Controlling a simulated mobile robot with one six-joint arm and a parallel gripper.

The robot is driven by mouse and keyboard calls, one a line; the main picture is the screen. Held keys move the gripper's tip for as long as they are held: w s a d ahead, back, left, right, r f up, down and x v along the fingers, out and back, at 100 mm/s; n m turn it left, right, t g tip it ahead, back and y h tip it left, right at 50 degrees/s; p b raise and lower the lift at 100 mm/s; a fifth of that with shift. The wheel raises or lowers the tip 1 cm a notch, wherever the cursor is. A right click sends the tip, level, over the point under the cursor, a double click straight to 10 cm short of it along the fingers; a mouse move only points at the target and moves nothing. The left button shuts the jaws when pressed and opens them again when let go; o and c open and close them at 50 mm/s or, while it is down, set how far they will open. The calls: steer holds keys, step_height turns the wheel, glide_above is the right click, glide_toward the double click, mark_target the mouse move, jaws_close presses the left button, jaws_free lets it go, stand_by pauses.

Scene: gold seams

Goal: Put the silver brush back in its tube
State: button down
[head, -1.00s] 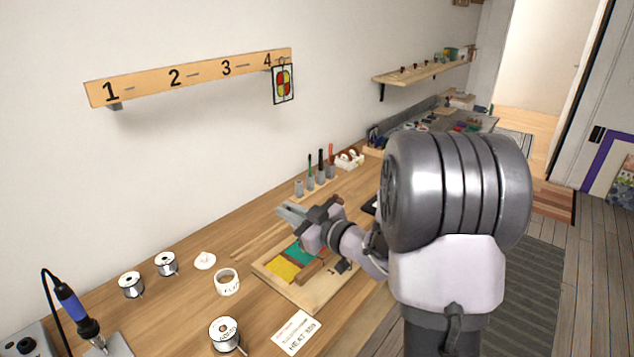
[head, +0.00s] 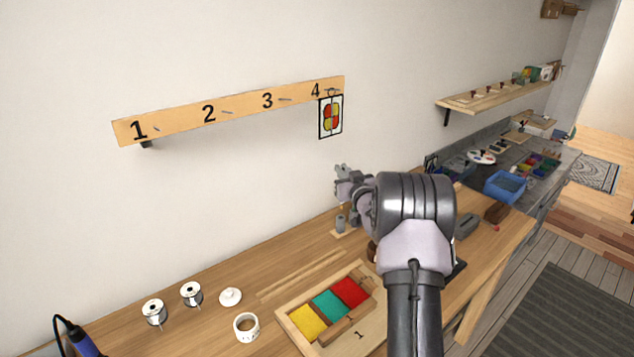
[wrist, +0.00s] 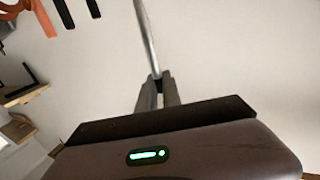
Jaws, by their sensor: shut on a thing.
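My gripper (head: 341,168) is raised over the back of the bench, close to the wall. In the wrist view its fingers (wrist: 156,92) are shut on the slim silver brush (wrist: 147,38), which extends up from between them. In the head view the brush is hard to make out. A grey tube (head: 340,223) stands upright on a wooden base at the back of the bench, below my gripper. My arm hides the rest of the row. The far end of the held brush is out of the wrist view.
A wooden tray (head: 285,313) with yellow, green and red pieces lies in front. Spools (head: 191,294), a white lid (head: 230,297) and a tape roll (head: 246,326) lie to its left. Dark and orange handles (wrist: 66,12) show in the wrist view's upper left.

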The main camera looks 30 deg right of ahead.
steer(key=f, duration=0.2)
steer(key=w+d+f+b, duration=0.1)
steer(key=f, duration=0.1)
stand_by(0.4)
steer(key=shift+r+b, duration=0.1)
steer(key=shift+b, duration=0.85)
stand_by(0.9)
steer(key=shift+f+b, duration=0.65)
steer(key=shift+b, duration=0.65)
stand_by(0.6)
steer(key=shift+f+b, duration=0.6)
steer(key=shift+b, duration=0.65)
stand_by(0.6)
